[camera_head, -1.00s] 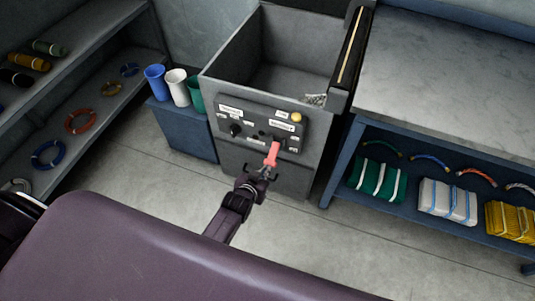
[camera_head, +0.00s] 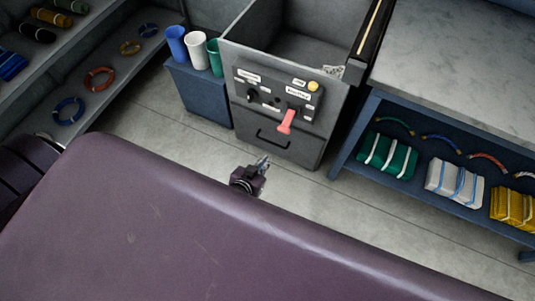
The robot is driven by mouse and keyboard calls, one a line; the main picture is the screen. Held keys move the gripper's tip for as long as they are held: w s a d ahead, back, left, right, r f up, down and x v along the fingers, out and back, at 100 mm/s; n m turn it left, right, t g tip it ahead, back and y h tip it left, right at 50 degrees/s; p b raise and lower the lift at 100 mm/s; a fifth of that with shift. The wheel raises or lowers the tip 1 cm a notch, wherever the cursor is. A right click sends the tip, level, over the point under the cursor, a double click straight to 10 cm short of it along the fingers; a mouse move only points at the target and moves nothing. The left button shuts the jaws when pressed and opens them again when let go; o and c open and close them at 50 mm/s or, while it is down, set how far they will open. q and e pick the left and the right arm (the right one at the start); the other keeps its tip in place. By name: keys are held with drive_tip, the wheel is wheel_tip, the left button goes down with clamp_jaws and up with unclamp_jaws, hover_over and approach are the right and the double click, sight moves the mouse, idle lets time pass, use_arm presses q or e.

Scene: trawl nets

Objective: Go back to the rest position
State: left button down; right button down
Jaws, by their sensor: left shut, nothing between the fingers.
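My left gripper (camera_head: 262,163) is shut and empty, low in front of the grey machine (camera_head: 335,125). It is apart from the machine's red lever (camera_head: 287,122), which hangs down from the control panel (camera_head: 265,88). Most of the left arm is hidden behind my own purple body at the bottom. My right gripper is not in view.
A blue stand (camera_head: 199,95) with blue, white and green cups is left of the machine. Shelves (camera_head: 112,62) with coils and rolls stand at the left. A workbench (camera_head: 450,65) with net bundles below is at the right. Bare floor (camera_head: 165,135) lies between.

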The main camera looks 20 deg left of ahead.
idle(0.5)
use_arm(q)
drive_tip(key=s+f+m+g, duration=0.1)
drive_tip(key=s+f+g, duration=0.3)
drive_tip(key=s+f, duration=1.1)
drive_tip(key=s+a+f+g, duration=0.1)
drive_tip(key=s+f+g, duration=0.1)
drive_tip(key=s, duration=0.5)
drive_tip(key=s+a+f+g, duration=0.2)
drive_tip(key=s+f, duration=0.3)
drive_tip(key=s, duration=0.2)
drive_tip(key=s+a+f+m+g, duration=0.1)
drive_tip(key=s+a+f+g, duration=0.1)
drive_tip(key=s, duration=0.5)
drive_tip(key=shift+s+f, duration=0.15)
drive_tip(key=shift+f, duration=0.6)
drive_tip(key=c, duration=2.7)
unclamp_jaws()
drive_tip(key=shift+c, duration=0.2)
